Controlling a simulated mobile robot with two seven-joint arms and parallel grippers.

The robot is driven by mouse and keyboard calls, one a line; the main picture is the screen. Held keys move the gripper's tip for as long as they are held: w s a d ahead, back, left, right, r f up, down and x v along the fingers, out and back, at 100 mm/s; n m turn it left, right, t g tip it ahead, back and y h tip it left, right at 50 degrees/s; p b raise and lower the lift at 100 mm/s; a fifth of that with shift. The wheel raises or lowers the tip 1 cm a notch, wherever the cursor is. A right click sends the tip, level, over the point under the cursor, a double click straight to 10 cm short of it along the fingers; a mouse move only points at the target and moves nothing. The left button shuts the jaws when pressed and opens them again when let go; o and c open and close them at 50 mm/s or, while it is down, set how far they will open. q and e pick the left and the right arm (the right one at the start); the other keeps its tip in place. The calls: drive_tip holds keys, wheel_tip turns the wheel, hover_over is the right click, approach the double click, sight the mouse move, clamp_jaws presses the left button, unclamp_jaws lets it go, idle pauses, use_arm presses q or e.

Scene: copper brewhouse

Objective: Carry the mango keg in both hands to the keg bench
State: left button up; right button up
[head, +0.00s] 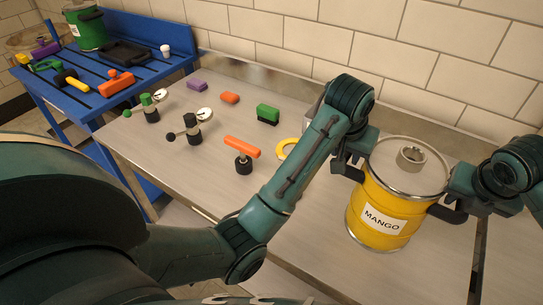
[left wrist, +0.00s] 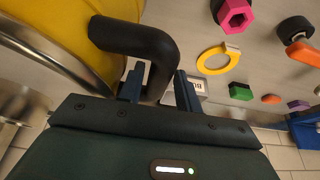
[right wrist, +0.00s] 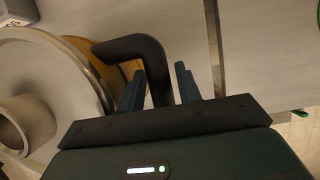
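The mango keg (head: 374,215) is a yellow drum with a grey lid and a white MANGO label. It stands upright at the right of the steel table. A black handle sticks out on each side. My left gripper (head: 357,158) is at the left handle, and in the left wrist view that handle (left wrist: 140,38) lies between its fingers with little gap. My right gripper (head: 455,200) is at the right handle, and in the right wrist view that handle (right wrist: 140,46) fills most of the space between its fingers. Whether the keg's base touches the table is hard to tell.
The steel table (head: 200,165) holds an orange-handled valve (head: 242,150), gauges, coloured blocks and a yellow ring (head: 286,148) left of the keg. A blue bench (head: 150,75) at the back left holds a green keg (head: 86,28) and tools. A tiled wall stands behind.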

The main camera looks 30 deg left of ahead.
use_arm(q)
drive_tip(key=shift+o, duration=1)
use_arm(e)
drive_tip(key=shift+o, duration=1)
use_arm(q)
drive_tip(key=shift+r, duration=0.1)
